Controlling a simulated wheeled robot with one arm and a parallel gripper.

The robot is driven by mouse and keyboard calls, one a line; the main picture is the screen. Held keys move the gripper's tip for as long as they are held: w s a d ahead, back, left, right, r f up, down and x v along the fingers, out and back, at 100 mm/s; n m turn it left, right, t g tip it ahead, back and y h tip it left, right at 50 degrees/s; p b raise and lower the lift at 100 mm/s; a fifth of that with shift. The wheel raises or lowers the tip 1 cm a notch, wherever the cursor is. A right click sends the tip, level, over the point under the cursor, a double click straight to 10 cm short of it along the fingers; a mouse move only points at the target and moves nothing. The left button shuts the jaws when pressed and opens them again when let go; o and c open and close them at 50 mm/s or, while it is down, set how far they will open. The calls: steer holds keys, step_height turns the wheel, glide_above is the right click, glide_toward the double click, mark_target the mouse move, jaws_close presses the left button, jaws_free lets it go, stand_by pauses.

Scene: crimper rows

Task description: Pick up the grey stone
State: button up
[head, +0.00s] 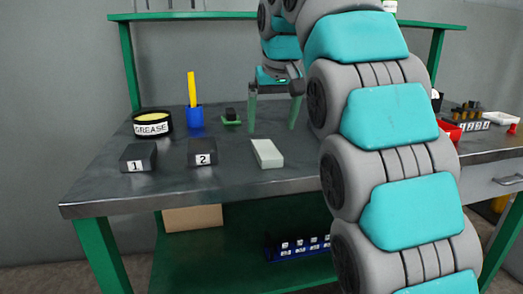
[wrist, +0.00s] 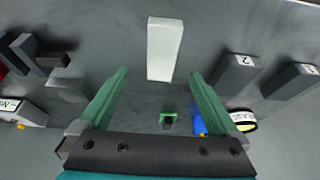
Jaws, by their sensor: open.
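The grey stone, a pale, long flat block (head: 267,153), lies on the metal bench top near its front edge. In the wrist view the stone (wrist: 164,48) is at upper middle, just beyond the fingertips and roughly centred between them. My gripper (head: 272,127) has two green fingers spread wide and pointing down, behind the stone as seen from the head. My gripper also shows in the wrist view (wrist: 159,73), open and empty. No finger appears to touch the stone.
Dark blocks marked 1 (head: 138,157) and 2 (head: 202,152) stand left of the stone. A grease tin (head: 152,123), a blue cup (head: 195,117) with a yellow stick and a small dark block on a green base (head: 231,117) are behind. My arm hides the bench right of the stone.

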mark_target(266, 148)
steer(key=shift+x, duration=3.75)
steer(key=shift+a+r, duration=0.1)
steer(key=shift+a, duration=0.05)
jaws_close()
